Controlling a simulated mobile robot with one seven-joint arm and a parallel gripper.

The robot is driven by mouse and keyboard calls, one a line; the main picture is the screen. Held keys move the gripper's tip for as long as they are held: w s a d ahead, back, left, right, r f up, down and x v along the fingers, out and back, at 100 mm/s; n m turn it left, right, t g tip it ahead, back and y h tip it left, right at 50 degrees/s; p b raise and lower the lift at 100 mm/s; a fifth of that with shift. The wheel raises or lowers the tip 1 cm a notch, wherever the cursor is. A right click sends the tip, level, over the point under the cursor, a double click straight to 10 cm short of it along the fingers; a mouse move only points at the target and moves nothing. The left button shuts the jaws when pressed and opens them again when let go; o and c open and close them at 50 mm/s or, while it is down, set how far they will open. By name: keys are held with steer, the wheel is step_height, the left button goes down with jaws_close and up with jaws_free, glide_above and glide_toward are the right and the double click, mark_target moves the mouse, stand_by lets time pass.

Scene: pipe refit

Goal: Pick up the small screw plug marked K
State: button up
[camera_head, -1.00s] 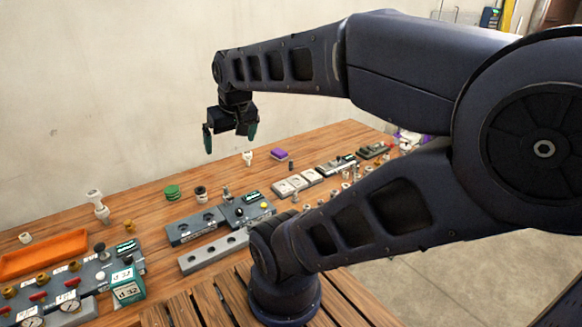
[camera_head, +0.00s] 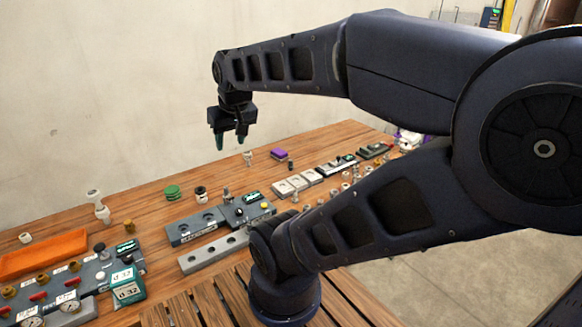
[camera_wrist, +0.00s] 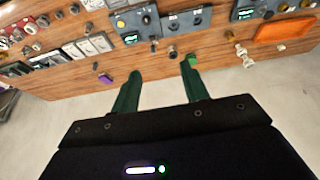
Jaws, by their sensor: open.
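My gripper (camera_head: 229,140) is open and empty, held high above the back of the wooden bench. It also shows in the wrist view (camera_wrist: 160,72), with two green fingers spread apart and nothing between them. I cannot pick out the screw plug marked K, as no letter K is legible on any small part. Small loose parts stand on the bench: a pale fitting (camera_head: 248,158), a white and dark ring-shaped part (camera_head: 201,194), a brass-coloured part (camera_head: 129,226) and a small dark part (camera_head: 291,166).
A green stack (camera_head: 172,192) and a purple block (camera_head: 279,154) stand on the bench. Grey blocks with holes (camera_head: 195,227), a gauge panel (camera_head: 70,290) and an orange tray (camera_head: 45,254) lie further forward or left. A wall (camera_head: 90,90) stands behind. Bare wood lies between parts.

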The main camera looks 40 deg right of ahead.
steer(key=n+g+h, duration=0.5)
steer(key=n+h, duration=1.3)
glide_above(291, 165)
steer(key=a, duration=0.5)
step_height(291, 165, down, 32)
steer(key=f, duration=0.5)
steer(key=w+f, duration=0.1)
steer(key=f, duration=0.1)
steer(key=shift+f, duration=0.4)
steer(key=shift+d, duration=3.75)
jaws_close()
